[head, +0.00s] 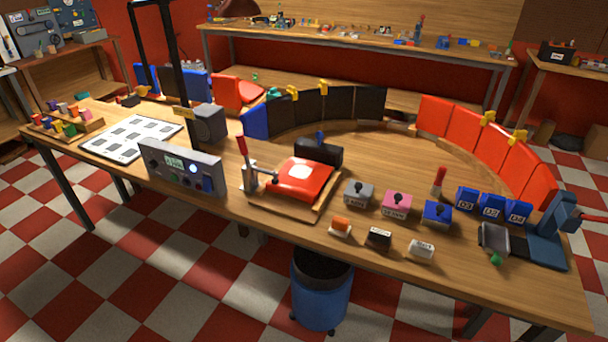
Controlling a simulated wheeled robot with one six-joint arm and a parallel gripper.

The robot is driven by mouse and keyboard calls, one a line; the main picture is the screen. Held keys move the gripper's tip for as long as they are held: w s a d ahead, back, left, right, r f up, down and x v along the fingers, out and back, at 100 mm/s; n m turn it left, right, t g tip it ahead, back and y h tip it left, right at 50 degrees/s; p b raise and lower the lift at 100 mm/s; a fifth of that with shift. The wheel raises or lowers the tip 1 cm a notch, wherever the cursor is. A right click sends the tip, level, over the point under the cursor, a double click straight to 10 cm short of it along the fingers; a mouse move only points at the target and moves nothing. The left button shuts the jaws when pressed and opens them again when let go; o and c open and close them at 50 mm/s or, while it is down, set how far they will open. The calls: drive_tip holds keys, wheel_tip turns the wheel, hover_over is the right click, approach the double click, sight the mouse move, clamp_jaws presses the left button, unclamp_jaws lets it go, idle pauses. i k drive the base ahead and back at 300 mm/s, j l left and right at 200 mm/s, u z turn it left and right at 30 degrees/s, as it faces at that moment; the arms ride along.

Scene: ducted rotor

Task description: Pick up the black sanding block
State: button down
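A small black block with a white label on its front (379,238) sits on the wooden workbench (300,221) near its front edge. I take it for the black sanding block; its label is too small to read. It stands between a block with an orange top (341,224) on its left and a white block (422,248) on its right, apart from both. My gripper is not in view.
Behind the block stand grey (358,193), pink (397,202) and blue (437,213) boxes with black knobs. A toggle clamp fixture with a red panel (302,180) is to the left. A blue vise (552,238) is at right. A blue bin (320,292) stands below the front edge.

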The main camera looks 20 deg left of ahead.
sight(377, 238)
drive_tip(key=i+j+u, duration=0.1)
drive_tip(key=i+u, duration=0.45)
drive_tip(key=u, duration=0.15)
drive_tip(key=i+u, duration=0.3)
